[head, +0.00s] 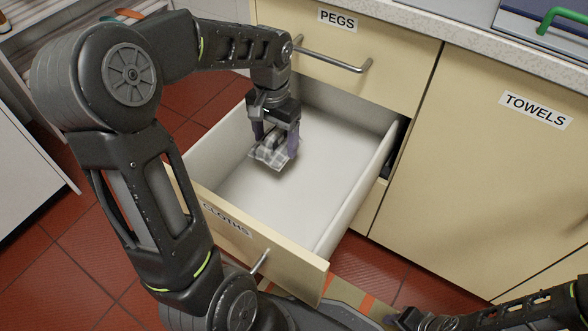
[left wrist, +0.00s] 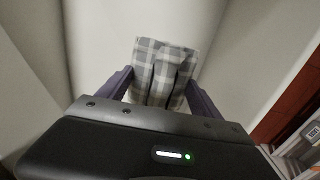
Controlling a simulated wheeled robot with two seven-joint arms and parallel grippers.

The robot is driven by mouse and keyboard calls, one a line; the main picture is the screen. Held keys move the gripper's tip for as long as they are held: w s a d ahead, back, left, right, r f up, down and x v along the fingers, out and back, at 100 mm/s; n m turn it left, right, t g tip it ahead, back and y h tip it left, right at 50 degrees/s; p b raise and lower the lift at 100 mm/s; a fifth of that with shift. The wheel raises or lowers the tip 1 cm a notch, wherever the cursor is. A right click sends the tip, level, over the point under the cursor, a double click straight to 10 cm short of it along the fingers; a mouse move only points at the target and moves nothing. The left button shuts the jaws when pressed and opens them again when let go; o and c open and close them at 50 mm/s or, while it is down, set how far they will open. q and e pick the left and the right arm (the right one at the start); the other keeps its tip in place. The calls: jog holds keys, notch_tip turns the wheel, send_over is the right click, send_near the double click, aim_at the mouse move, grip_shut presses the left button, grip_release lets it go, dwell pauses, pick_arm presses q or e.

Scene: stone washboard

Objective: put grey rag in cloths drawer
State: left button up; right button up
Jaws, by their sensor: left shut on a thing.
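The grey rag (head: 272,153) is a checked grey and white cloth. My left gripper (head: 277,140) is shut on it and holds it inside the open cloths drawer (head: 330,222), toward the drawer's back left. The rag also shows between the fingers in the left wrist view (left wrist: 163,70), bunched into folds. Whether it touches the drawer floor is hard to tell. The drawer is pulled out, with a "CLOTHS" label on its front, and its white floor looks otherwise empty. In the head view, part of my right arm shows at the lower right; its fingertips are not clearly visible.
Above the open drawer is a shut drawer labelled "PEGS" (head: 338,19) with a bar handle (head: 332,60). A cupboard door labelled "TOWELS" (head: 535,108) is at the right. A stone counter (head: 455,35) runs above. Red floor tiles lie below.

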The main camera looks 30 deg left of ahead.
aim_at(275, 133)
pick_arm(q)
notch_tip(275, 133, down, 4)
jog(key=shift+f+b, duration=0.1)
jog(key=shift+b, duration=0.5)
jog(key=shift+f+b, duration=1.1)
jog(key=shift+f, duration=1.3)
jog(key=shift+f, duration=0.15)
jog(key=o, duration=1.4)
jog(key=shift+c, duration=0.2)
notch_tip(275, 133, up, 12)
jog(key=p, duration=0.4)
